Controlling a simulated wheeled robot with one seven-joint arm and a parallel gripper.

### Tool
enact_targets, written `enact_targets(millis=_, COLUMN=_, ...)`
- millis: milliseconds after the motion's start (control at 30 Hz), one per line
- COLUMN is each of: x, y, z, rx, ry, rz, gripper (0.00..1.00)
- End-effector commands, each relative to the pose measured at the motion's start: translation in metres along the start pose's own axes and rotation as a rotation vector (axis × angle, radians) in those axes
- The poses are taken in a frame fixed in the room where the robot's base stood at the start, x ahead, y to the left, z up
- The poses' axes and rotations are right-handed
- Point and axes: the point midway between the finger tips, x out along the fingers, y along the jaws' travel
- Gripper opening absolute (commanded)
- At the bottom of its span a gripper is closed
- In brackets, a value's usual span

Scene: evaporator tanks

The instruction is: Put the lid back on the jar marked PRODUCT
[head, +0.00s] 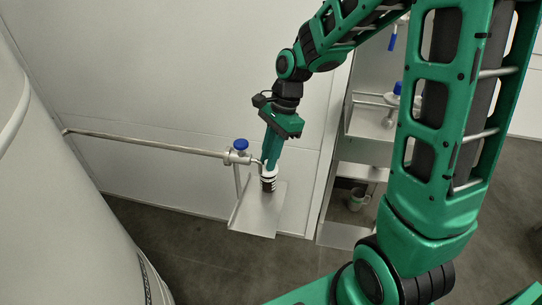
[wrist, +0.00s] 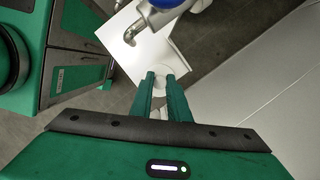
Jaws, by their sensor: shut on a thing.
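The jar (head: 269,186) is small and dark with pale bands. It stands on a pale metal shelf (head: 250,216), beside the outlet of a pipe, in the head view. Any writing on it is too small to read. My gripper (head: 269,163) points down at the jar's top, its fingers shut on a white lid (head: 267,173). The lid is at the jar's mouth; I cannot tell whether it is seated. In the wrist view, my fingertips (wrist: 163,76) close on the pale round lid (wrist: 164,84), which hides the jar below.
A steel pipe (head: 150,143) with a blue-handled valve (head: 240,145) ends just left of the jar. Its spout (wrist: 130,36) is close to my fingers in the wrist view. A large tank (head: 60,200) stands at left. A shelf rack (head: 365,150) is at right.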

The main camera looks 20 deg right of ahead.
Motion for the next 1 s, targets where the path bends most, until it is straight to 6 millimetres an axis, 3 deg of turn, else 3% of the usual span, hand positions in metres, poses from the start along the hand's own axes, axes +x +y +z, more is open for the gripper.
enact_targets(millis=900, x=0.0023, y=0.0001, z=-0.0008, rx=0.001, ry=0.000, rz=0.000, gripper=0.00)
enact_targets(millis=933, x=0.0023, y=0.0001, z=-0.0008, rx=0.001, ry=0.000, rz=0.000, gripper=0.18)
enact_targets(millis=1000, x=0.0023, y=0.0000, z=-0.0008, rx=0.001, ry=0.000, rz=0.000, gripper=0.35)
